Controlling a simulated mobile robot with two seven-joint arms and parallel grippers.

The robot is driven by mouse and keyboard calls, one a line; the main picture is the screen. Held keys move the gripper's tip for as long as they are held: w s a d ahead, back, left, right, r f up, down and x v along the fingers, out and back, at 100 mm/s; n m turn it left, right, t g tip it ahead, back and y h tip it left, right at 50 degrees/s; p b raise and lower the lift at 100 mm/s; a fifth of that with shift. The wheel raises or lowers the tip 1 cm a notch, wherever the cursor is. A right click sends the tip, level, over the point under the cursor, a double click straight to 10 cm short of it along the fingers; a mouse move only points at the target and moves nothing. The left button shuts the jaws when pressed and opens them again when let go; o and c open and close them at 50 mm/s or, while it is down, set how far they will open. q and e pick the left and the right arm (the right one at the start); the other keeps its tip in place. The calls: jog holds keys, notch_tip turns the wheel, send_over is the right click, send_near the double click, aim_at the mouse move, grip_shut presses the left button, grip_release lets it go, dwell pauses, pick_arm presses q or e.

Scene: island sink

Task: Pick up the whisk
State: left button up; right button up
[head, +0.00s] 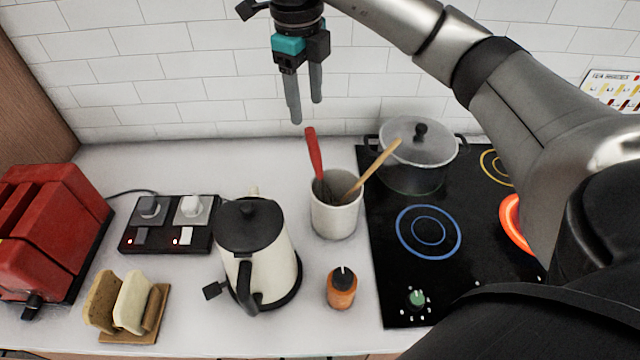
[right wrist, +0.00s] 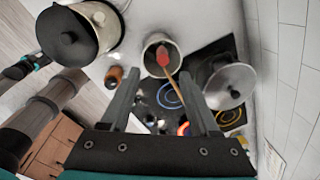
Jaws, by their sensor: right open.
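The whisk (head: 314,155) has a red handle and stands tilted in a white crock (head: 335,218), its dark wire end partly hidden inside. In the right wrist view the red handle (right wrist: 162,57) points toward the camera, appearing between the fingers. My right gripper (head: 306,112) is open and empty, pointing down above the handle, apart from it. Its two grey fingers also show in the right wrist view (right wrist: 158,74). A dark part with a teal piece at the left of that view may be my left gripper (right wrist: 22,68); its jaws are not clear.
A wooden utensil (head: 372,169) leans right in the same crock. A kettle (head: 268,248) stands left of the crock, an orange bottle (head: 341,291) in front. A lidded pot (head: 416,165) is on the black cooktop (head: 400,285) to the right. White tiled wall (head: 160,85) lies behind.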

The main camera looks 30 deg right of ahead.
aim_at(314, 157)
jog(key=f, duration=0.9)
jog(key=shift+w+d+f, duration=0.1)
jog(key=shift+d+f, duration=0.05)
jog(key=shift+d, duration=0.25)
jog(key=shift+w+d+f+p, duration=0.15)
jog(key=shift+f+p, duration=0.15)
jog(key=shift+f, duration=0.6)
jog(key=shift+d+f+p, duration=0.15)
jog(key=shift+f+p, duration=0.1)
jog(key=shift+f, duration=0.65)
jog(key=shift+w+d+f+p, duration=0.15)
jog(key=shift+f+p, duration=0.15)
jog(key=shift+f, duration=0.6)
grip_shut()
